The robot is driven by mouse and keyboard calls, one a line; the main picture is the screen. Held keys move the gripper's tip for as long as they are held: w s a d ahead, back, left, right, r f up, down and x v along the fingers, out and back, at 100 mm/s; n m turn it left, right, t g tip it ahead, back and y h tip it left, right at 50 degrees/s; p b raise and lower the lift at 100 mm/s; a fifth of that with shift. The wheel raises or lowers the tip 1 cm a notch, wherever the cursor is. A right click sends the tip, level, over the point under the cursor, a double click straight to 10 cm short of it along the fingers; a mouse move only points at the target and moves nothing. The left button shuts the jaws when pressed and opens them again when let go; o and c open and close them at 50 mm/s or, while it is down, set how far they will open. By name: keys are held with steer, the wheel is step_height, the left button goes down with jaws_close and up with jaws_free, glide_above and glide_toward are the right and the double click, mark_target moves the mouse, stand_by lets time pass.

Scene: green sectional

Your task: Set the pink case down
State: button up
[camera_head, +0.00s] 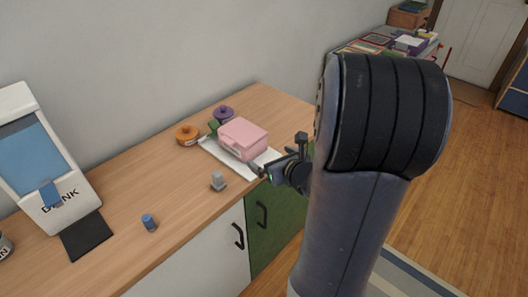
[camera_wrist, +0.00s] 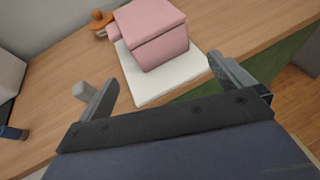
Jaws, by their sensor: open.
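The pink case (camera_head: 243,138) is a closed box with a lid, resting on a white mat or board (camera_head: 216,150) on the wooden counter. In the wrist view the pink case (camera_wrist: 152,32) sits on the white board (camera_wrist: 150,88), beyond my fingertips. My gripper (camera_head: 262,170) is at the counter's front edge, just in front of the case. In the wrist view my gripper (camera_wrist: 160,78) has its fingers wide apart with nothing between them. The case's far side is hidden.
An orange pot (camera_head: 187,135), a purple pot (camera_head: 223,113) and a green item stand behind the case. A drink dispenser (camera_head: 45,165) is at left. Counter (camera_head: 180,205) between is clear.

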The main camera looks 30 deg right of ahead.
steer(key=v, duration=0.3)
steer(key=n+y+p, duration=0.3)
steer(key=y+p, duration=0.1)
glide_toward(257, 142)
steer(key=w, duration=0.1)
steer(key=shift+g, duration=0.5)
steer(key=x, duration=0.5)
steer(key=shift+a, duration=0.2)
steer(key=shift+d+x, duration=0.2)
steer(key=shift+x, duration=2.9)
steer(key=shift+w+r, duration=0.1)
steer(key=shift+r, duration=0.05)
steer(key=shift+c, duration=0.2)
steer(key=c, duration=0.8)
